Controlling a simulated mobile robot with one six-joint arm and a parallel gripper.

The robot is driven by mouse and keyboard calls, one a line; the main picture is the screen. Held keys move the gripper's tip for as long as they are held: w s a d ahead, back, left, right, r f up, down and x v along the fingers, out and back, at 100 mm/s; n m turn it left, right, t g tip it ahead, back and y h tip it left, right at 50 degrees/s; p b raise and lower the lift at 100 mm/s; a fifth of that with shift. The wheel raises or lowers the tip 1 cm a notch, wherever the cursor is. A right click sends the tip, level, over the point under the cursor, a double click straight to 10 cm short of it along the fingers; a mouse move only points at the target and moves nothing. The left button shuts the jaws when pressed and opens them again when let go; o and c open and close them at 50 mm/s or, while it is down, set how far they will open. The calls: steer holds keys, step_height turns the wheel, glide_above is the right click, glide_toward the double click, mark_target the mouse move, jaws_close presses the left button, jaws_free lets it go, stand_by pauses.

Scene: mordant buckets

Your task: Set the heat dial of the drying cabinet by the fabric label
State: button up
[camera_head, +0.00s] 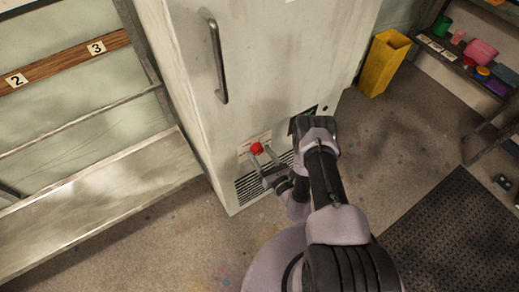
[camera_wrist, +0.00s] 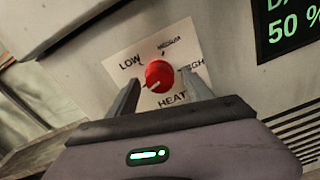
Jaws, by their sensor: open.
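The red heat dial (camera_wrist: 159,75) is on a white plate (camera_wrist: 118,60) on the front of the drying cabinet (camera_head: 262,60). The plate reads LOW at left, MEDIUM at top, HIGH at right and HEAT below. A pale mark on the dial points to the lower left, below LOW. The dial (camera_head: 257,149) also shows in the head view. My gripper (camera_head: 261,156) is open, its fingers on either side of the dial; contact cannot be told. In the wrist view, its right finger partly covers HIGH. I cannot make out a fabric label.
A black display (camera_wrist: 290,30) with green text including "50 %" is right of the dial. A vent grille (camera_head: 250,187) lies below it. The cabinet has a long handle (camera_head: 215,55). A bench (camera_head: 90,210) stands left, a yellow bin (camera_head: 383,62) right.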

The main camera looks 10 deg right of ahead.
steer(key=shift+s, duration=0.1)
jaws_close()
steer(key=shift+m, duration=0.3)
steer(key=m+b, duration=0.1)
steer(key=m, duration=0.1)
steer(key=shift+m, duration=0.4)
steer(key=m+b, duration=0.1)
steer(key=m, duration=0.2)
steer(key=shift+m+b, duration=0.3)
steer(key=shift+b, duration=0.1)
steer(key=m+b, duration=0.1)
steer(key=m, duration=0.2)
steer(key=shift+r, duration=0.1)
steer(key=shift+r+m+b, duration=0.1)
steer(key=shift+m+b, duration=0.35)
steer(key=shift+m, duration=1.15)
